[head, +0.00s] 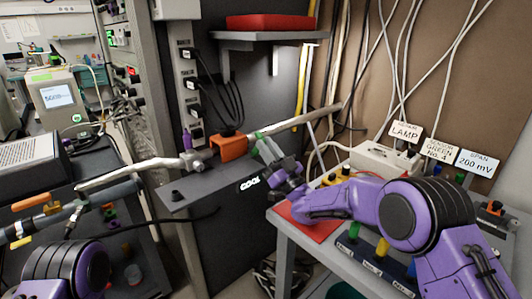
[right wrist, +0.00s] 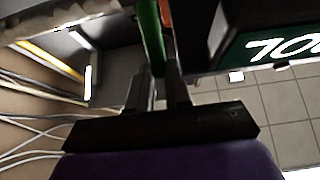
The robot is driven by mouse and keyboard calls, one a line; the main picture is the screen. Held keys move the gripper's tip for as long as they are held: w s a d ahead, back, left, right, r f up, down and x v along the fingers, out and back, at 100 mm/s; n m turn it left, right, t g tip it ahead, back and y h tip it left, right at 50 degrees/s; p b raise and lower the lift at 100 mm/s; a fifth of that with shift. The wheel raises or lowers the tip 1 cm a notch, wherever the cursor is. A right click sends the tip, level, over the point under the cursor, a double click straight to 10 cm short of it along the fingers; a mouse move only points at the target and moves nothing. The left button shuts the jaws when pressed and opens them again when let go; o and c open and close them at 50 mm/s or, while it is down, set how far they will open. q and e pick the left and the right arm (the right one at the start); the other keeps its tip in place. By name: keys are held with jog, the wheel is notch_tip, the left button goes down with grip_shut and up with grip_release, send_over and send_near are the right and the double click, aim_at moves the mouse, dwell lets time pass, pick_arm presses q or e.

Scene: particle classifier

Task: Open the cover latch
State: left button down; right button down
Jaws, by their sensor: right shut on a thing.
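My right gripper (head: 270,146) reaches in from the right, shut on the green lever. In the right wrist view the green lever (right wrist: 148,40) runs up from between the fingertips (right wrist: 158,78), with a little orange beyond it. The fingers hide part of the lever. I cannot tell how far the latch is turned. My left gripper does not show; only part of my left arm is at the lower left.
A white side table (head: 285,245) with a red mat (head: 305,224) stands at right. A bench with tools is at left. White cables hang along the right wall.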

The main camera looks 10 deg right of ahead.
jog(key=shift+f, duration=0.1)
jog(key=c, duration=1)
grip_release()
jog(key=shift+c, duration=0.2)
jog(key=s+a+r+b, duration=0.1)
jog(key=s+r, duration=1.2)
jog(key=s, duration=0.1)
jog(key=shift+a, duration=0.15)
